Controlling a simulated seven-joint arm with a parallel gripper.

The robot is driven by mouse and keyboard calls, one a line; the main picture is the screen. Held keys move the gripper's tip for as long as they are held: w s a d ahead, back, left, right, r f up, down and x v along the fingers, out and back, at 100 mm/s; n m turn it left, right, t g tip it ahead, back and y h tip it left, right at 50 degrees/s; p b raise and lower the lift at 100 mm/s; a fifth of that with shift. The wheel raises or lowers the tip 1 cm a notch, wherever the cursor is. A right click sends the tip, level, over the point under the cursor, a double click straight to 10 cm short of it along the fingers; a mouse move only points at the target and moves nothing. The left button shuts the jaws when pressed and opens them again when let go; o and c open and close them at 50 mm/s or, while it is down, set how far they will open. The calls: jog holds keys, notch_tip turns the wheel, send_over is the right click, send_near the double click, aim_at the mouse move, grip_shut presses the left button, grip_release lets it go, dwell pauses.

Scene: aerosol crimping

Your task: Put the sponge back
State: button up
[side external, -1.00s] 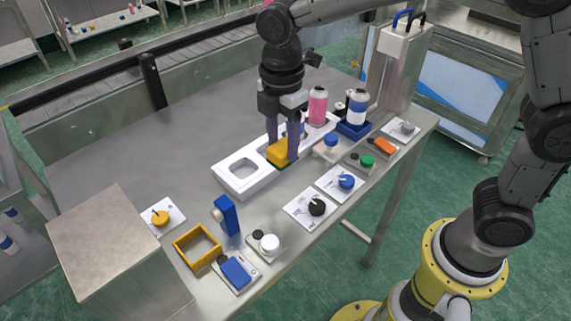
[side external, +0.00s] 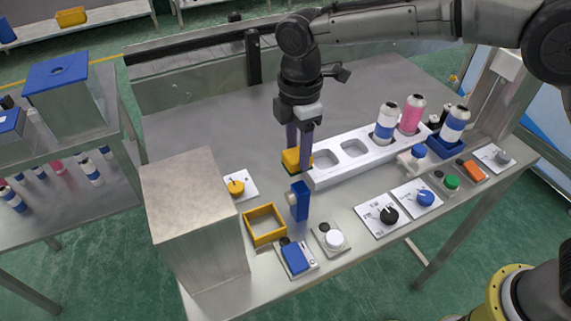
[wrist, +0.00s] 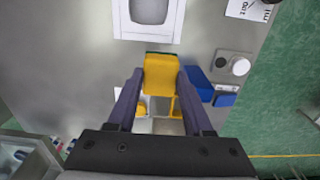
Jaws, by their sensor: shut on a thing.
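My gripper (side external: 299,150) is shut on the yellow sponge (side external: 291,160), which has a green underside. It holds the sponge in the air near the left end of the white tray, above the bench. In the wrist view the sponge (wrist: 161,75) sits between the two fingers, apart from the tray's end. The yellow square frame (side external: 264,225) lies on the bench in front and to the left of the sponge; it looks empty. In the wrist view the sponge and gripper hide part of this frame (wrist: 176,108).
A blue upright block (side external: 299,201) stands close below the sponge. The white tray (side external: 325,178) has empty pockets at its left. A large metal box (side external: 190,205) stands left of the frame. Knobs, a blue pad (side external: 295,257) and a white button (side external: 333,238) line the front edge.

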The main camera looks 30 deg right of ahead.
jog(key=f, duration=0.1)
jog(key=w+a+f, duration=0.1)
jog(key=w+f, duration=0.1)
jog(key=shift+w+a+f, duration=0.2)
jog(key=shift+a+f, duration=0.05)
jog(key=shift+a, duration=0.05)
jog(key=shift+f, duration=1.4)
jog(key=shift+f, duration=0.15)
jog(key=o, duration=1.2)
notch_tip(320, 180, up, 12)
jog(key=shift+r, duration=0.2)
